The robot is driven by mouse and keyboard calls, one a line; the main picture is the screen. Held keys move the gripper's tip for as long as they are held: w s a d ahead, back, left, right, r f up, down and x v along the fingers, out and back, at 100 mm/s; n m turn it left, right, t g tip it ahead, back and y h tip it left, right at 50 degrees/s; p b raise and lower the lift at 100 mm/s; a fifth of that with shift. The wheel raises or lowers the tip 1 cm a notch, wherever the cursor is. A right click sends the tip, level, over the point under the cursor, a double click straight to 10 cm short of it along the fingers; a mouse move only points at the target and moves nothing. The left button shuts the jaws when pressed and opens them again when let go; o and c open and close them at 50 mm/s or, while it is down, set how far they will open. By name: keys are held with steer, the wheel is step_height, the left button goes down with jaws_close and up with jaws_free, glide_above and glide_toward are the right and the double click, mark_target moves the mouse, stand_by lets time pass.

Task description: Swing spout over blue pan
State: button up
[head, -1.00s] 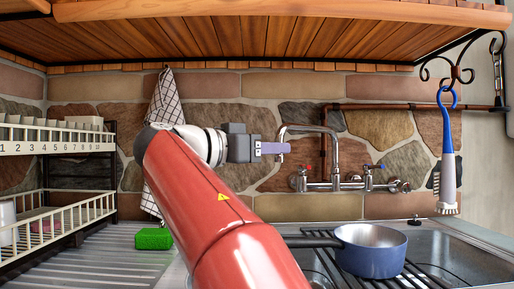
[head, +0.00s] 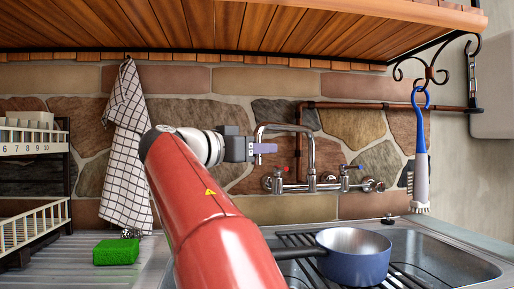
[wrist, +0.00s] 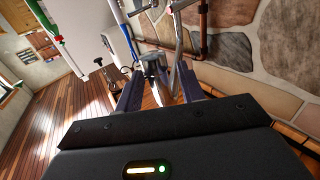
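The chrome spout (head: 285,126) arches left from the wall tap, and its downturned end lies at my gripper's fingers. My gripper (head: 265,148) points right along the wall. In the wrist view its two dark fingers (wrist: 160,88) stand apart, with chrome metal (wrist: 152,66) showing between them; I cannot tell whether they touch it. The blue pan (head: 355,268) sits on the black rack over the sink, to the right of the spout's end and lower, its dark handle pointing left.
The tap valves (head: 325,182) sit on the wall below the spout. A green sponge (head: 116,252) lies on the drainboard, near a hanging checked towel (head: 127,150). A blue and white brush (head: 421,165) hangs at right. A wooden shelf (head: 230,25) overhangs.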

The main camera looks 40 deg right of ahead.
jaws_close()
steer(key=shift+s, duration=0.1)
stand_by(0.3)
steer(key=shift+s+f+t+b, duration=0.1)
steer(key=shift+s+t+b, duration=0.2)
steer(key=shift+b, duration=0.1)
steer(key=s+d+n+t+y+b, duration=0.1)
steer(key=s+d+n+t, duration=0.2)
steer(key=s+d, duration=0.3)
steer(key=s+d+n+t+y+b, duration=0.1)
steer(key=s+d+n+t, duration=0.2)
steer(key=s, duration=0.7)
steer(key=shift+s+d+t+y, duration=0.2)
steer(key=shift+d+t+y, duration=0.2)
steer(key=shift+d+t, duration=1.05)
steer(key=shift+d, duration=0.15)
jaws_free()
